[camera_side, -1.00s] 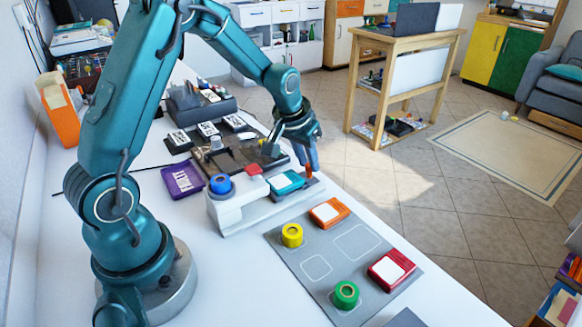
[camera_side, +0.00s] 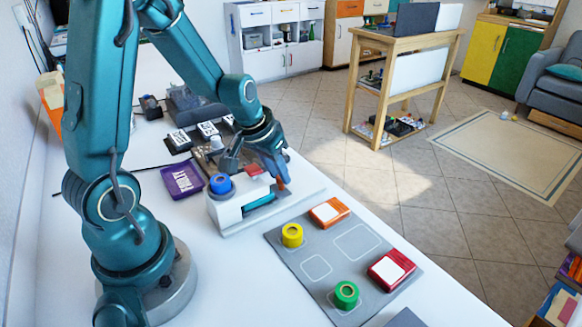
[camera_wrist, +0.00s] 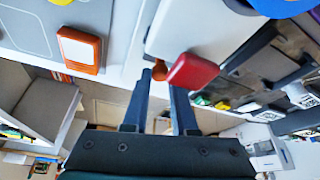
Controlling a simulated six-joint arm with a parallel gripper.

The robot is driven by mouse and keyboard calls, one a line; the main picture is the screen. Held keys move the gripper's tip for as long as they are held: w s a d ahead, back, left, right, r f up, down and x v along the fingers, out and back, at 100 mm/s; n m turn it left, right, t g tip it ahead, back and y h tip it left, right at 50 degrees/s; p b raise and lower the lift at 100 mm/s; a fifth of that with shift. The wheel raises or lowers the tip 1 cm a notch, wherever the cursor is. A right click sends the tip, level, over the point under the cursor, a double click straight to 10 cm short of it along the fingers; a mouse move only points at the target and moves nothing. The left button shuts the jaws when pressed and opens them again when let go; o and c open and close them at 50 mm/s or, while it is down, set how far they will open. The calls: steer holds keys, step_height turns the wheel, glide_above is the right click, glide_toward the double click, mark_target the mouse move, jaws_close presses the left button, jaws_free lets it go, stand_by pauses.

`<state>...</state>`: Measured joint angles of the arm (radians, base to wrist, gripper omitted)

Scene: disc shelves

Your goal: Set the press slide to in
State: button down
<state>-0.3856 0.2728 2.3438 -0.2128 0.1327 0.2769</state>
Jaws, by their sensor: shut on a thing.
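The white press (camera_side: 232,214) stands on the table in the side view, with a blue round piece (camera_side: 220,183) on top. Its slide has an orange handle (camera_side: 282,184), which now sits close to the press body. A teal piece (camera_side: 261,202) shows low within the press, mostly covered. My gripper (camera_side: 277,174) is at the handle, fingers pointing down, shut on it. In the wrist view the orange handle (camera_wrist: 160,70) shows between the fingertips (camera_wrist: 161,84), beside a red block (camera_wrist: 193,71) on the press.
A grey mat (camera_side: 317,267) in front holds yellow and green round pieces, an orange case (camera_side: 329,212) and a red case (camera_side: 391,269). A purple tray (camera_side: 182,180) lies left of the press. Dark racks with white cards stand behind.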

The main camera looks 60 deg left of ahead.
steer(key=shift+s, duration=0.2)
steer(key=c, duration=0.7)
jaws_free()
steer(key=shift+r, duration=0.5)
steer(key=shift+v, duration=2.1)
steer(key=shift+s+d, duration=0.1)
